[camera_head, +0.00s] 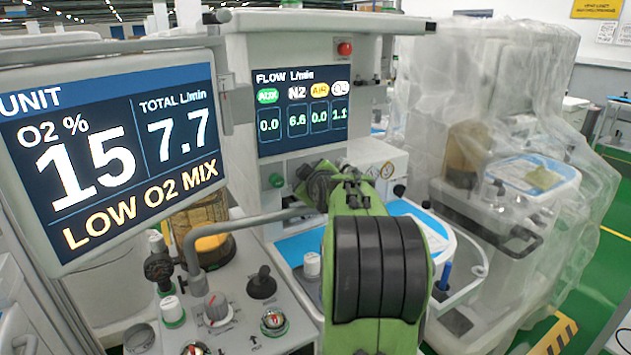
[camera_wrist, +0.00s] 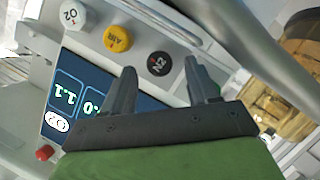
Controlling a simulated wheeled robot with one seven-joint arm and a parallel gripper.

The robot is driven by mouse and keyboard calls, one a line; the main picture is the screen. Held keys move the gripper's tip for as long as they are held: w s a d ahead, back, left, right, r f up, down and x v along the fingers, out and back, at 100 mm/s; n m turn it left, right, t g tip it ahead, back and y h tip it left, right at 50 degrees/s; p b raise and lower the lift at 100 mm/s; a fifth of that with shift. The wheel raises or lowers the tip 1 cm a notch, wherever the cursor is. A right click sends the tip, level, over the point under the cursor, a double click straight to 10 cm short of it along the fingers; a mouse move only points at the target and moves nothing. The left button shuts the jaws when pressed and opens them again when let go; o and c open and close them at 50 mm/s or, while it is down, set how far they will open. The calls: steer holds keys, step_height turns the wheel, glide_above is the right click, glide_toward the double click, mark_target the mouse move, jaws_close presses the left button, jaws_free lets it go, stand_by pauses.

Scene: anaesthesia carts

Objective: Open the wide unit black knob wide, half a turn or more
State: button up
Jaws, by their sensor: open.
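The wide unit's black knob, marked N2 (camera_wrist: 158,64), shows in the wrist view between my gripper's two fingertips, with a gap on each side. My gripper (camera_wrist: 159,70) is open and empty. I cannot tell whether the fingertips reach as deep as the knob. In the head view my gripper (camera_head: 322,184) is at the panel below the flow screen (camera_head: 302,112), and it hides the black knob. The screen reads N2 6.6 and O2 1.1, with AUX and AIR at 0.0.
A yellow AIR knob (camera_wrist: 118,39) and a white O2 knob (camera_wrist: 72,14) sit beside the black one. A green-based knob (camera_head: 277,180) is left of my gripper. The big display (camera_head: 115,155) reads O2 15%, total 7.7, LOW O2 MIX. A grey pipe (camera_head: 245,221) runs below.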

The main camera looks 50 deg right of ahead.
steer(key=p+v, duration=0.1)
steer(key=v, duration=1.2)
steer(key=shift+r, duration=0.1)
